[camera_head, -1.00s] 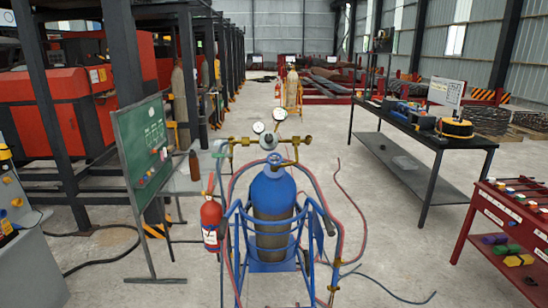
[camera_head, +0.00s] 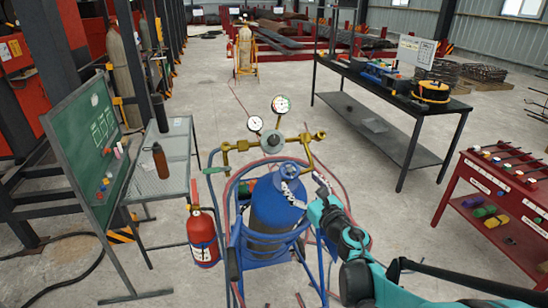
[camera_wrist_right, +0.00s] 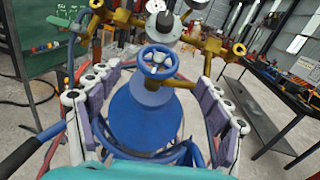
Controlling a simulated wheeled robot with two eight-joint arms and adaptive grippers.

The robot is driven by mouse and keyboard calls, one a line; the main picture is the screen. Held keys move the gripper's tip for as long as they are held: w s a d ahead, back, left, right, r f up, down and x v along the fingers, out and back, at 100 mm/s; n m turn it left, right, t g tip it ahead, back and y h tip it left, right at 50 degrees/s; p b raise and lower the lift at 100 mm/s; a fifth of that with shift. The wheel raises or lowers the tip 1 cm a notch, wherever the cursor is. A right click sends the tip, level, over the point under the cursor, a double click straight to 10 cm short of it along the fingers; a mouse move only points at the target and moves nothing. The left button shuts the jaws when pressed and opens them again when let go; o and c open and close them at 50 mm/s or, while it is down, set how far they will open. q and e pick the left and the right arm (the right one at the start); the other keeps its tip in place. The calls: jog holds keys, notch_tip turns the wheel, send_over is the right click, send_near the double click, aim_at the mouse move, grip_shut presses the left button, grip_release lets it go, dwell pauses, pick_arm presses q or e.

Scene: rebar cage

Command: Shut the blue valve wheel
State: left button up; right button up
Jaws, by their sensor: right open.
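The blue valve wheel (camera_head: 289,171) sits on top of the blue gas cylinder (camera_head: 272,212), below the brass fittings and gauges. In the right wrist view the wheel (camera_wrist_right: 158,62) is a round spoked handwheel, near the middle and a little beyond the fingers. My right gripper (camera_head: 307,189) reaches in from the lower right, beside the cylinder's top. In the right wrist view the right gripper (camera_wrist_right: 151,86) is open, its fingers spread on either side of the cylinder's top. It holds nothing and appears apart from the wheel. My left gripper is not in view.
Brass regulator fittings (camera_head: 240,146) with two gauges stand close behind the wheel. A green board (camera_head: 88,150) stands at left, a black table (camera_head: 440,105) and a red rack (camera_head: 490,195) at right.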

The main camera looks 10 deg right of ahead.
aim_at(291, 174)
jog(key=shift+w+a+f+n, duration=0.2)
jog(key=shift+w+a+n, duration=0.1)
jog(key=shift+w, duration=0.6)
jog(key=w+b, duration=0.1)
jog(key=w, duration=0.1)
jog(key=w+a, duration=0.1)
jog(key=w, duration=0.2)
jog(key=shift+b, duration=0.4)
jog(key=shift+w+a+r, duration=0.1)
jog(key=shift+w, duration=0.3)
jog(key=shift+c, duration=0.3)
jog(key=c, duration=1.1)
